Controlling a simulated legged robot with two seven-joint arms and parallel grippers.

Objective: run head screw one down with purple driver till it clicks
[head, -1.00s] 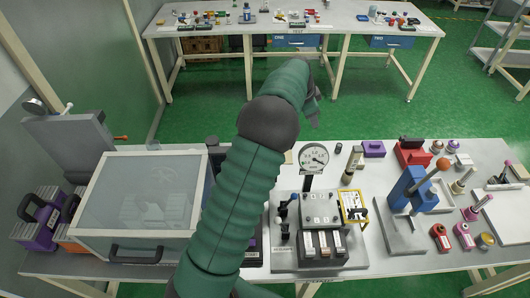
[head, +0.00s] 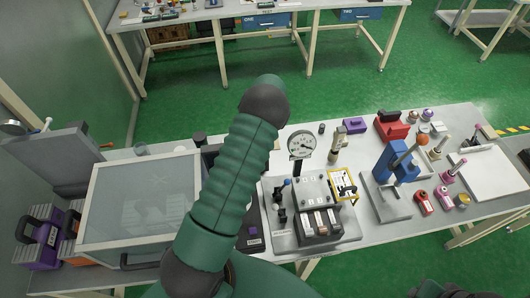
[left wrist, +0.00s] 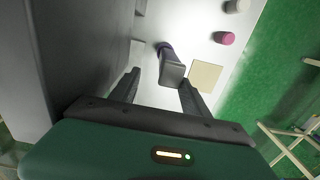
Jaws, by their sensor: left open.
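The sieve column unit (head: 313,190) stands at the bench's front middle, with a grey head plate, small white number tags and a dial gauge (head: 302,145) behind it. The head screws are too small to tell apart. My left gripper (left wrist: 160,80) is open in the left wrist view. A dark upright object (left wrist: 171,68) with a square grey end and purplish body shows between and just beyond its fingertips; I cannot tell whether it is the purple driver. In the head view my left arm hides this gripper.
A clear-topped box (head: 140,205) fills the bench's left side. A blue press (head: 392,165), a red box (head: 391,125), a purple block (head: 354,125) and a white tray (head: 492,172) stand to the right. A tan square (left wrist: 206,76) lies beside the gripper.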

